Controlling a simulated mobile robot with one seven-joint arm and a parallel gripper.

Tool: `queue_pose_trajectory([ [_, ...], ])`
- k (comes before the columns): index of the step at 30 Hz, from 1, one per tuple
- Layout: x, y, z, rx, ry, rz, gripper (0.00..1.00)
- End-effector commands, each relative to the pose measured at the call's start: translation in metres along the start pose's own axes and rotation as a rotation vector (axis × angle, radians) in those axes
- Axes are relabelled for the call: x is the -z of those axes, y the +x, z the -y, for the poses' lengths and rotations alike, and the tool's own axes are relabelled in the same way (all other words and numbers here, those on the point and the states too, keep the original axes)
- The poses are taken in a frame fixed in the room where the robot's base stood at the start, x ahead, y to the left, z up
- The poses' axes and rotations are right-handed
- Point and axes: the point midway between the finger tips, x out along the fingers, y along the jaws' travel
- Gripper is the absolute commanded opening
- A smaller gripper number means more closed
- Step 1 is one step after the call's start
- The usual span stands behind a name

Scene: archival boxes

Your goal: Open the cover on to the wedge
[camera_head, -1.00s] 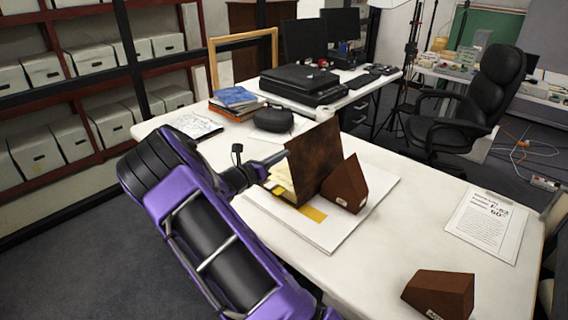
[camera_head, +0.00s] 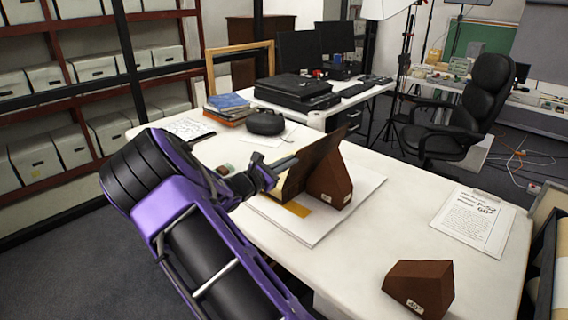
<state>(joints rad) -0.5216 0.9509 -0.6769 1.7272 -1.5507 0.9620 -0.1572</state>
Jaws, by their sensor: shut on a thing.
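The brown cover (camera_head: 318,154) stands raised and tilted to the right over the white board (camera_head: 318,225) on the table. Its face lies close to the brown wedge (camera_head: 329,182) at its right; I cannot tell whether they touch. My gripper (camera_head: 283,168) is at the cover's left side, shut on its edge. The pages under the cover are mostly hidden by my gripper and arm. A yellow strip (camera_head: 296,209) shows on the board in front. A second brown wedge (camera_head: 419,287) with a white label stands apart at the table's front right.
A printed sheet on a clipboard (camera_head: 474,220) lies at the right. A black case (camera_head: 266,122), stacked books (camera_head: 229,108) and a black flat device (camera_head: 297,92) stand behind. The table between board and sheet is clear.

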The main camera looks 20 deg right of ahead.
Motion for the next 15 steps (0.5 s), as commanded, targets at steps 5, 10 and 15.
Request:
queue_pose_trajectory([
  [5, 0.0021, -0.0003, 0.0083, 0.000, 0.047, -0.001, 0.00],
  [10, 0.0017, -0.0005, 0.0102, -0.001, 0.067, -0.002, 0.00],
  [15, 0.0015, -0.0005, 0.0103, -0.002, 0.071, -0.002, 0.00],
])
